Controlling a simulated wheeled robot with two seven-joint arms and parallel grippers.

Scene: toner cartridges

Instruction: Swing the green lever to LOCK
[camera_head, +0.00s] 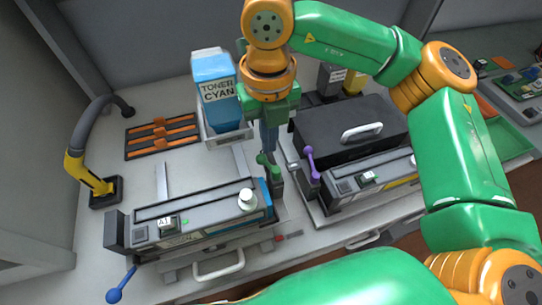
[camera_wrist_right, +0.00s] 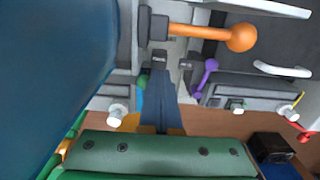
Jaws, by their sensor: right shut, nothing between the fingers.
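The green lever (camera_head: 267,164) stands at the right end of the left-hand cartridge unit (camera_head: 195,215), just below my right gripper in the head view. My right gripper (camera_head: 269,150) points down with its fingers shut and empty, close to the lever's knob. I cannot tell whether they touch. In the right wrist view the shut fingers (camera_wrist_right: 161,85) reach up the middle, and a small green piece of the lever (camera_wrist_right: 143,82) shows beside their tips. The rest of the lever is hidden there. No LOCK marking is legible. My left gripper is not in view.
A purple lever (camera_head: 310,160) stands close to the right, by the black case (camera_head: 350,135). A blue-knobbed lever (camera_head: 117,290) is at front left. The TONER CYAN box (camera_head: 215,85) stands behind. A white knob (camera_head: 247,199) tops the left unit. An orange-knobbed lever (camera_wrist_right: 240,38) shows in the wrist view.

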